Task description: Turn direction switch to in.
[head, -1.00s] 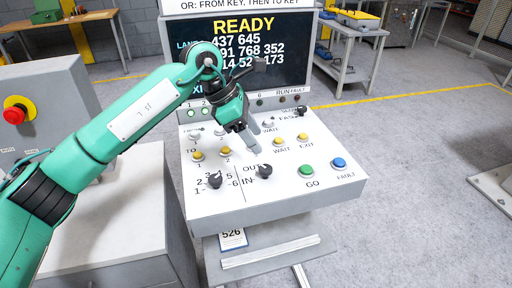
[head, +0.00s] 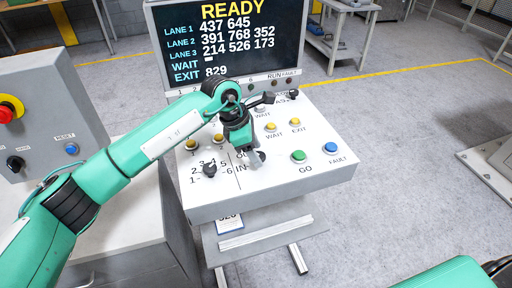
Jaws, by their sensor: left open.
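The direction switch (head: 263,157) is a small black knob beside the OUT and IN labels on the white sloping panel (head: 318,182). My left gripper (head: 253,157) points down at the switch from above, with its jaws open. Its grey fingers cover part of the knob and of the OUT label. I cannot tell whether they touch the knob, and its pointing direction is hidden. My right gripper is out of view.
A second black knob (head: 209,170) with numbers 1 to 6 sits left of the switch. A green GO button (head: 298,157) and a blue FAULT button (head: 331,147) are to the right. Yellow buttons lie behind. A display (head: 232,42) reads READY.

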